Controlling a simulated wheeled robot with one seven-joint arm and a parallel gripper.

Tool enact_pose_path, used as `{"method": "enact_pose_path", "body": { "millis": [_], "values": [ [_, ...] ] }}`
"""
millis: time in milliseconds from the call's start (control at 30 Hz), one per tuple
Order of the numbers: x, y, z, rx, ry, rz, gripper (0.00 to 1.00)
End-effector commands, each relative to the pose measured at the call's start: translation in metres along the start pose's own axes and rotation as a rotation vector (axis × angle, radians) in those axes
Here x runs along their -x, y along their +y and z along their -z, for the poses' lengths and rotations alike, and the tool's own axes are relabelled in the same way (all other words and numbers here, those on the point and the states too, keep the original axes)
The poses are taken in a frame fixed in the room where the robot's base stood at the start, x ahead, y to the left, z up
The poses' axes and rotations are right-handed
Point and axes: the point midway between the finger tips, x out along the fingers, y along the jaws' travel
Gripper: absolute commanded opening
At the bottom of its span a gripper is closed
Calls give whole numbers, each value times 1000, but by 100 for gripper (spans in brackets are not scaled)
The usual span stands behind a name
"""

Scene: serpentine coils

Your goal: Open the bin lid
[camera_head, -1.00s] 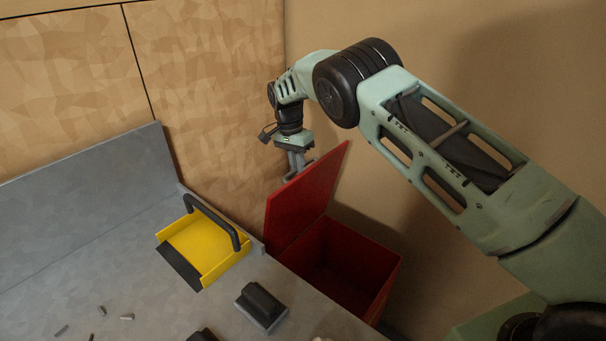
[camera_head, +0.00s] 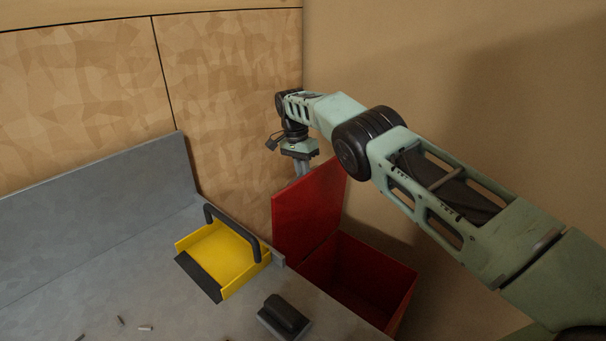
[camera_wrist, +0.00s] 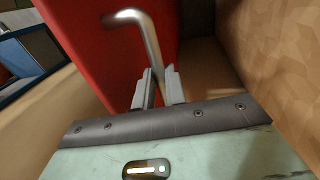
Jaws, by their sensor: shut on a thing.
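The red bin (camera_head: 372,281) stands beside the right end of the grey counter, its inside in view. Its red lid (camera_head: 308,210) is raised and stands steeply tilted at the bin's far left edge. My gripper (camera_head: 303,168) is behind the lid's upper edge in the head view, its fingertips partly hidden by the lid. In the wrist view the red lid (camera_wrist: 105,62) fills the left side and carries a bent metal handle (camera_wrist: 149,42). My gripper's fingers (camera_wrist: 158,88) are shut around the lower part of that handle.
A yellow dustpan (camera_head: 222,257) with a black handle lies on the grey counter (camera_head: 100,262), close to the bin. A dark brush-like block (camera_head: 285,316) lies nearer, with several small scraps at left. Walls stand close behind the lid and at right.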

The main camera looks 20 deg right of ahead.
Motion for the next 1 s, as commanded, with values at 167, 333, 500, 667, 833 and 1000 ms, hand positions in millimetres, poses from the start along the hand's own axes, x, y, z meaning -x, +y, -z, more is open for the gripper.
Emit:
{"method": "enact_pose_path", "body": {
  "millis": [167, 333, 500, 667, 833, 1000],
  "values": [
    [-10, -1, -6, 5, -15, -13, 0],
    [-10, 0, -6, 5, -15, -14, 0],
    [-10, 0, -5, 5, -13, -13, 34],
    [-7, 0, -3, 3, -8, -9, 34],
    [-3, 0, -2, 2, -5, -7, 34],
    [17, 4, -2, 1, -4, -4, 34]
  ]
}}
